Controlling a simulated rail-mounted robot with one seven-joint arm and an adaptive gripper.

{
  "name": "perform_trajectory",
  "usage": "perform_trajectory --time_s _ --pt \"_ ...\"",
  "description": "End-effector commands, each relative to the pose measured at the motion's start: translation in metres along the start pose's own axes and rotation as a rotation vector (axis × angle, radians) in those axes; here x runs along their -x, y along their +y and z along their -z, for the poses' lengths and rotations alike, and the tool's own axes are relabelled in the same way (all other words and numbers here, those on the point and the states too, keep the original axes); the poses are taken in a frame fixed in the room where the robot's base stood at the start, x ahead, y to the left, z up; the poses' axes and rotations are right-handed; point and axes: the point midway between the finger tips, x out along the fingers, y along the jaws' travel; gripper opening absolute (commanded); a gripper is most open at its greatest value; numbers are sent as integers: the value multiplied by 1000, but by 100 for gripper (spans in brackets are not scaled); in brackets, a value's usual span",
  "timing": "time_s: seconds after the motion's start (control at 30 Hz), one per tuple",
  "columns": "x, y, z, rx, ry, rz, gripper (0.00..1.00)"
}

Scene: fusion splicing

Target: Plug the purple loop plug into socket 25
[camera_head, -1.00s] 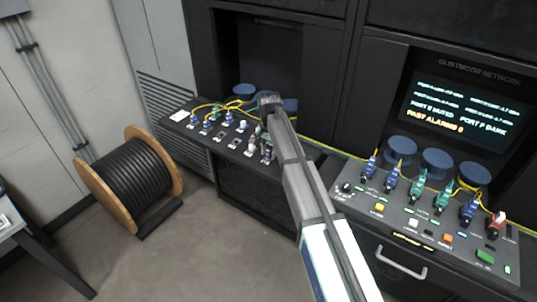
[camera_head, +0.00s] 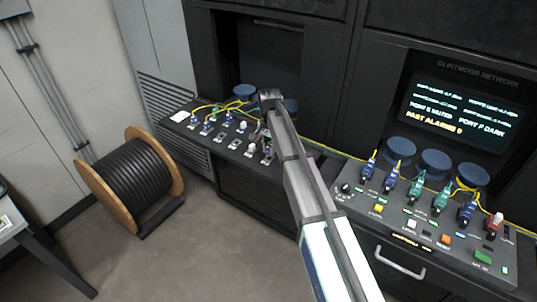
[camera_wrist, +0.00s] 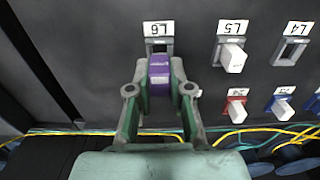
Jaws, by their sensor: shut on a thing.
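In the wrist view the purple plug (camera_wrist: 159,72) is held between the two fingertips of my gripper (camera_wrist: 160,88), which is shut on it. The plug's far end overlaps the lower edge of a grey-framed socket (camera_wrist: 157,46) under a label that appears to read L6. The socket's dark opening still shows above the plug; I cannot tell whether the plug touches it. In the head view my gripper is at the right part of the left sloping panel (camera_head: 228,150), and my arm largely hides the plug. I cannot make out a label reading 25.
A white plug (camera_wrist: 233,58) stands in the socket marked L5, beside mine. An empty socket frame (camera_wrist: 291,51) is further right. The right console (camera_head: 400,215) holds several plugs.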

Motion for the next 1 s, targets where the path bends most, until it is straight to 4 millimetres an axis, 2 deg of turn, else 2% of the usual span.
perform_trajectory --time_s 1.0 --pt "37 0 0 0 0 0 0"
